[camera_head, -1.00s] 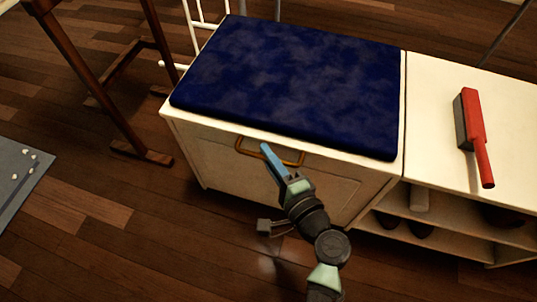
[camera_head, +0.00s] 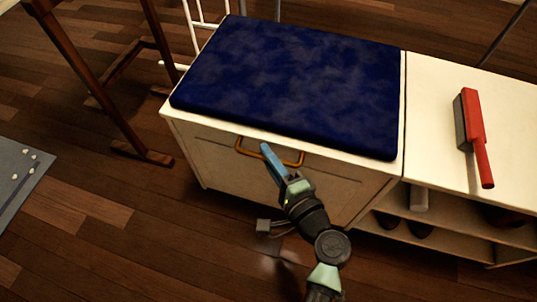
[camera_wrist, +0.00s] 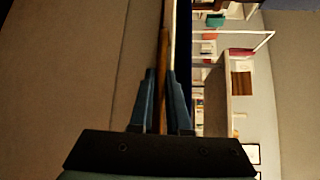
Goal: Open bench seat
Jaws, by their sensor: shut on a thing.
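The bench is a white box with a dark blue cushion (camera_head: 290,82) on its seat. The seat is down, flat on the box. A brass-coloured bar handle (camera_head: 243,149) runs along the upper front of the bench, just below the seat edge. My gripper (camera_head: 266,150) is at the middle of this handle. In the wrist view the handle (camera_wrist: 164,60) runs between the two blue fingers of my gripper (camera_wrist: 163,80), which are shut on it. The fingers hide a short part of the handle in the head view.
To the right, a white shelf unit (camera_head: 440,100) adjoins the bench, with a red and grey brush (camera_head: 474,135) on top and shoes (camera_head: 420,233) below. A dark wooden frame (camera_head: 115,85) stands at left. A grey mat (camera_head: 12,180) with small white items lies on the floor.

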